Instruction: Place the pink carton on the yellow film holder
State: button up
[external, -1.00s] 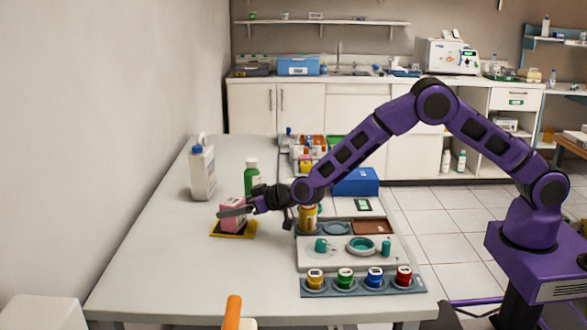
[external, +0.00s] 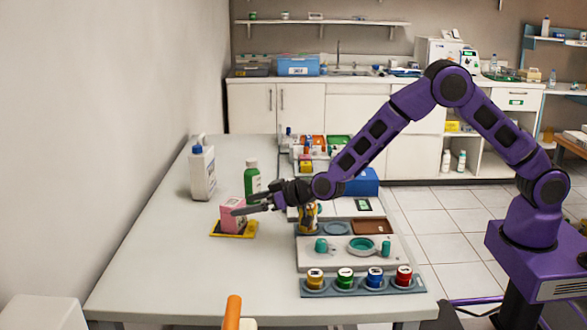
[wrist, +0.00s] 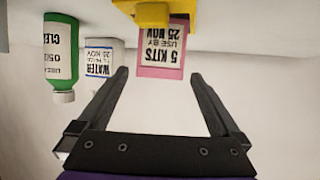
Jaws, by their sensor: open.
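The pink carton (external: 232,217) stands upright on the yellow film holder (external: 248,231) at the left-middle of the table. The wrist view, which looks inverted, shows the carton (wrist: 162,58) with its printed label and the film holder (wrist: 150,15) against its base. My gripper (external: 252,207) is open and just right of the carton in the external view, with the fingertips close to it. In the wrist view the two fingers (wrist: 160,74) are spread wide with nothing clamped between them. Part of the carton's right side is hidden by a finger in the external view.
A green bottle (external: 252,180) and a white jug with a blue cap (external: 202,172) stand behind the carton. Trays with coloured jars (external: 345,281) and teal items lie to the right. The table's front left is clear.

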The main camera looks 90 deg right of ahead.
jog(key=v, duration=0.6)
jog(key=shift+s+a, duration=0.2)
jog(key=shift+s, duration=0.05)
